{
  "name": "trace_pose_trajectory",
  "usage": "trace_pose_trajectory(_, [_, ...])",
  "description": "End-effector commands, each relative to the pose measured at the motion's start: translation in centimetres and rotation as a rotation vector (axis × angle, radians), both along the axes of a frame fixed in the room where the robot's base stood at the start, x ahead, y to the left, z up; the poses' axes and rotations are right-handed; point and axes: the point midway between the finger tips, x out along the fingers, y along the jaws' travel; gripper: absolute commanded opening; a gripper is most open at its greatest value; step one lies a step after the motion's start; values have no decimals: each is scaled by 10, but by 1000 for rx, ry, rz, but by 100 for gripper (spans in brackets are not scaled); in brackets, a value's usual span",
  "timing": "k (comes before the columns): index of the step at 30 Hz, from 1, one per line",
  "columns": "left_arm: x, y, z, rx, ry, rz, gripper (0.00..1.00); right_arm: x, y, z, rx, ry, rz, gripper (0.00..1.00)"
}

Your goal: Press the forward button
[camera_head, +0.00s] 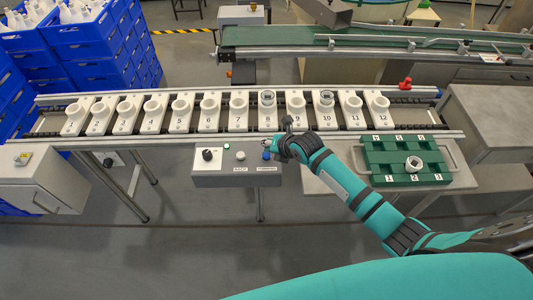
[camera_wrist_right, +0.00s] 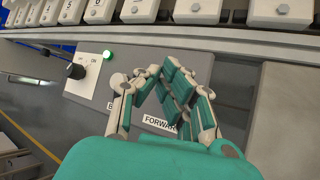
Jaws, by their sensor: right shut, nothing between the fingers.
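The grey control box (camera_head: 237,179) stands in front of the conveyor. It carries a black knob (camera_head: 207,154), a white button (camera_head: 240,156) over the BACK label and a blue button (camera_head: 266,155) over the FORWARD label. My right gripper (camera_head: 278,145) is shut and empty, just right of the blue button and close to it. In the right wrist view my fingers (camera_wrist_right: 168,78) are over the box above the FORWARD label (camera_wrist_right: 160,124), and they hide the button. I cannot tell whether they touch it. My left gripper is not in view.
A green lamp (camera_wrist_right: 109,55) is lit on the box. A green tray (camera_head: 378,180) with one white ring-shaped piece (camera_head: 414,164) lies right of the box.

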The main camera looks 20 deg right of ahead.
Motion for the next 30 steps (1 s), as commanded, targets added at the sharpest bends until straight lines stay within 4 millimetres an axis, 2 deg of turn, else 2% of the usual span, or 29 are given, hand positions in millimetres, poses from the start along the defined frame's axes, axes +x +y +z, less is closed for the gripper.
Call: trace_pose_trajectory(30, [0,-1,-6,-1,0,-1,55,0,0,-10,0,0,0,0])
